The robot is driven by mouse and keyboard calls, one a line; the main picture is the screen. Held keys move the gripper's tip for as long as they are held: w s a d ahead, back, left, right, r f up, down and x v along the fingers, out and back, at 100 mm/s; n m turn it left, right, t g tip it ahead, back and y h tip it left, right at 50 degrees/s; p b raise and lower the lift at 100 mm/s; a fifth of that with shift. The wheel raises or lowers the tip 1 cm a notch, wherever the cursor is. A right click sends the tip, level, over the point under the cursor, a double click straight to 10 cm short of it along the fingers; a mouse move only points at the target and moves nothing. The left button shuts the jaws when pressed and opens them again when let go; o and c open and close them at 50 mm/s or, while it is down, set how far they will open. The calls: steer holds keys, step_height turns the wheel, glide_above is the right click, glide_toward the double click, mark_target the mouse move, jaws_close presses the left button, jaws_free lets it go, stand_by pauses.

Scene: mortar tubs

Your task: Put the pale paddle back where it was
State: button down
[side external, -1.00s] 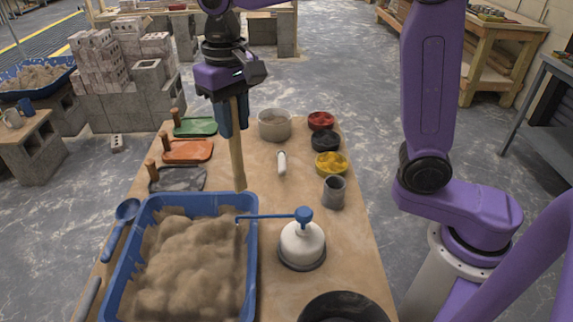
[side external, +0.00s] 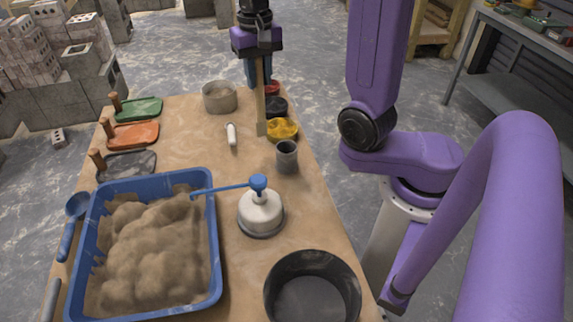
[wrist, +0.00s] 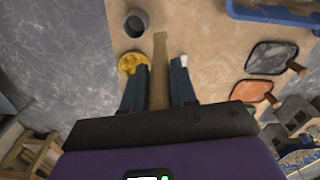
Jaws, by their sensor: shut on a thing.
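The pale paddle (side external: 261,102) is a long, flat wooden stick. It hangs upright from my gripper (side external: 259,84), its lower end in front of the left side of the yellow-filled bowl (side external: 285,129). I cannot tell whether it touches anything. In the wrist view the paddle (wrist: 160,62) runs out between my two dark fingers, with its far end toward the grey cup (wrist: 136,24). My gripper is shut on it, over the far right part of the table.
A blue tub of sand-coloured mortar (side external: 216,255), a white pump bottle (side external: 260,214) and a black bucket (side external: 311,257) stand nearer. A grey pot (side external: 219,97), a black bowl (side external: 277,106) and a red bowl (side external: 272,88) stand farther back. Floats (side external: 133,136) line the left edge.

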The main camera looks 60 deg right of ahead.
steer(key=s+d+f+m, duration=0.2)
steer(key=s+d, duration=0.2)
steer(key=d, duration=0.1)
step_height(320, 180, down, 10)
steer(key=shift+s+a, duration=0.15)
stand_by(0.4)
steer(key=c, duration=0.9)
jaws_free()
steer(key=shift+f, duration=0.1)
